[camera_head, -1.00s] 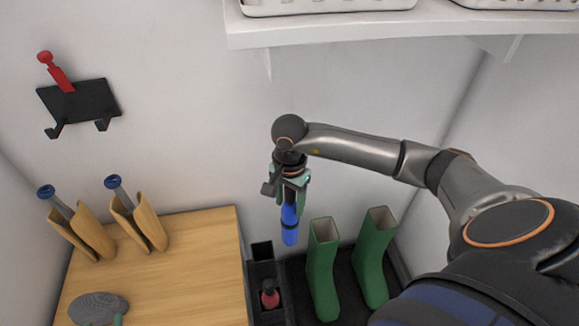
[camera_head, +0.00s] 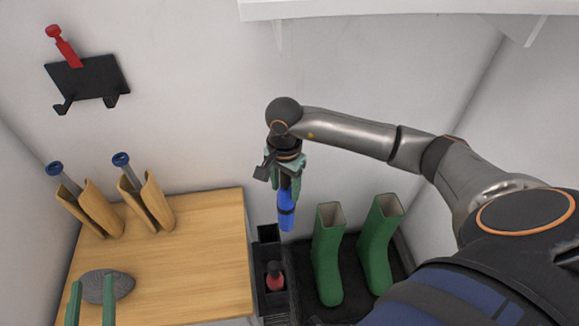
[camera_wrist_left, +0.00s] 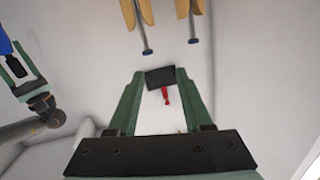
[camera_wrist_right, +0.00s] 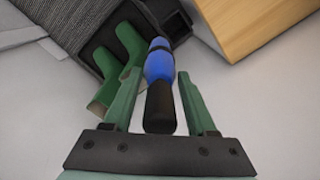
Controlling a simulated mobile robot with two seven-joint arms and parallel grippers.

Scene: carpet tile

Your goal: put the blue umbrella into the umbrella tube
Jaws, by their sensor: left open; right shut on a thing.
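The blue umbrella (camera_head: 286,219) hangs nearly upright from my right gripper (camera_head: 287,181), which is shut on its dark handle. It fills the middle of the right wrist view (camera_wrist_right: 159,66). The black umbrella tube (camera_head: 268,233) stands on the floor beside the wooden cabinet; its square opening shows just left of the umbrella's lower end. The umbrella appears outside the tube, though the depth gap is hard to judge. The left wrist view also shows the right gripper (camera_wrist_left: 20,68).
Green boots (camera_head: 328,255) stand on a black tray right of the tube. A red-topped item (camera_head: 275,275) sits in front of the tube. A black wall rack (camera_head: 92,78) hangs above.

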